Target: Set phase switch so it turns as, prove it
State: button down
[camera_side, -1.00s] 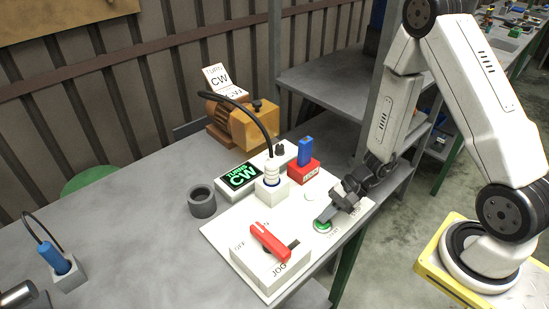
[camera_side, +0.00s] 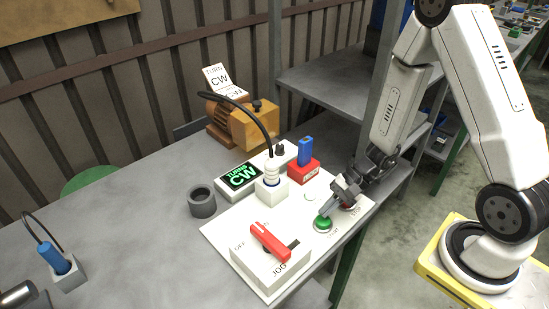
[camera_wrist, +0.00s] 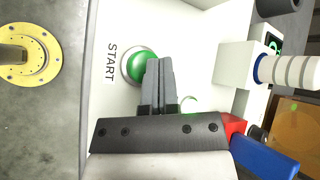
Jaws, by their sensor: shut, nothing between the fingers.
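My gripper (camera_side: 329,210) is shut and empty just beside the green START button (camera_side: 322,224), above the white panel (camera_side: 225,232). In the wrist view its closed fingertips (camera_wrist: 159,62) partly overlap the green button (camera_wrist: 138,68); I cannot tell whether they touch. The red selector handle (camera_side: 266,242) lies diagonally on its white box, marked OFF, ON and JOG. A lit display (camera_side: 240,177) reads "TURNS CW" in green. The yellow motor (camera_side: 246,125) carries a white card (camera_side: 216,76) reading "TURNS CW". I cannot tell which control is the phase switch.
A white plug (camera_side: 271,174) with a black cable stands in a socket. A blue piece (camera_side: 305,150) stands in a red block behind the button. A dark ring (camera_side: 202,202) sits left of the panel. A blue plug (camera_side: 54,258) is at far left. The left table is mostly clear.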

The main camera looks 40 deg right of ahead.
jog(key=shift+r, duration=2.5)
jog(key=shift+s, duration=0.1)
jog(key=s+n+g+h, duration=0.1)
jog(key=s+n, duration=0.1)
notch_tip(320, 180, up, 7)
jog(key=n+h, duration=0.8)
jog(key=n, duration=0.3)
send_over(326, 219)
jog(key=s+d, duration=0.2)
jog(key=shift+d+t, duration=0.2)
jog(key=shift+t, duration=0.2)
dwell(3.0)
